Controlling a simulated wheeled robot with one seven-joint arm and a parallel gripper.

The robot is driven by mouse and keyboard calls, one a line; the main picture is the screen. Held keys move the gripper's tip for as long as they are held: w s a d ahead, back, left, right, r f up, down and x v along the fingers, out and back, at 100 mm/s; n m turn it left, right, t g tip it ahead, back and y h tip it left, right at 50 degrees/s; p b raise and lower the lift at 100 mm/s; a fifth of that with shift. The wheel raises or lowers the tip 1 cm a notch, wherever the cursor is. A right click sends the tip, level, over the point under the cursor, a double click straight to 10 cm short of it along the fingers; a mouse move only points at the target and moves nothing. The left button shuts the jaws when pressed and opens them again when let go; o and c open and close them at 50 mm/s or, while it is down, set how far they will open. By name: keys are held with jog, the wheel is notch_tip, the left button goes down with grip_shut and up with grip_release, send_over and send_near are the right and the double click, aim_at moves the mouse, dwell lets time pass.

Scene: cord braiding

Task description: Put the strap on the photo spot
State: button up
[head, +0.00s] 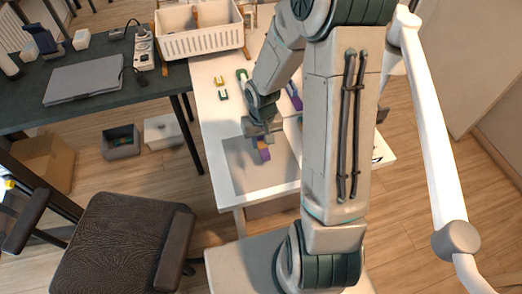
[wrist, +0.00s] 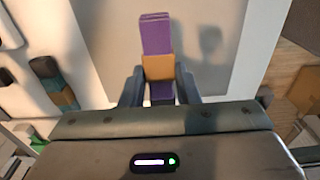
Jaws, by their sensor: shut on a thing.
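The strap (wrist: 155,35) is purple with an orange band around its middle. My gripper (wrist: 159,85) is shut on it near the band, and the purple end sticks out past the fingertips. In the head view the strap (head: 264,154) hangs below my gripper (head: 261,138), over a grey rectangle (head: 245,178) on the white table. This rectangle may be the photo spot; I see no label on it. A shadow lies beside the strap in the wrist view, and I cannot tell how high the strap is above the surface.
A white basket (head: 200,43) stands at the table's far end. Small yellow (head: 219,81) and green (head: 223,95) pieces lie on the table. Another purple piece (head: 294,97) lies behind my arm. A dark, teal and tan item (wrist: 55,83) lies left in the wrist view. My arm hides the table's right part.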

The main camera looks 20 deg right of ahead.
aim_at(262, 146)
jog(key=shift+s+a+f, duration=0.2)
jog(key=shift+s+f, duration=0.2)
jog(key=shift+s, duration=0.15)
jog(key=shift+f, duration=2)
jog(key=shift+f, duration=0.2)
jog(key=o, duration=1)
jog(key=shift+r, duration=0.1)
jog(key=r, duration=1)
jog(key=shift+s+r, duration=0.2)
jog(key=shift+r, duration=0.2)
jog(key=shift+r+p, duration=0.3)
jog(key=shift+r, duration=0.45)
